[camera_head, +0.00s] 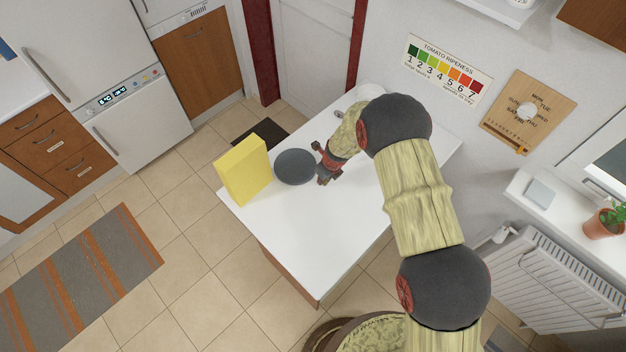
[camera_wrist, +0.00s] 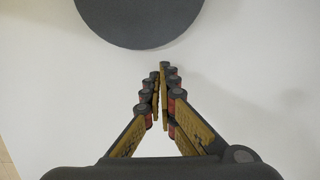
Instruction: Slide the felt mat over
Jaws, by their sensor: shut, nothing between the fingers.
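The felt mat is a round, dark grey disc (camera_head: 295,167) lying flat on the white table (camera_head: 330,240), near its left end in the head view. In the wrist view the mat (camera_wrist: 140,18) shows at the top, cut off by the frame edge. My gripper (camera_head: 323,163) is beside the mat, on its right in the head view. In the wrist view my gripper (camera_wrist: 160,75) has its fingertips together just short of the mat's near edge, with nothing between them. A small gap of white tabletop shows between tips and mat.
A yellow box (camera_head: 243,171) stands upright on the table just left of the mat. The front part of the tabletop is clear. A white round thing (camera_head: 369,91) sits at the back, partly behind my arm. A striped rug (camera_head: 85,280) lies on the floor.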

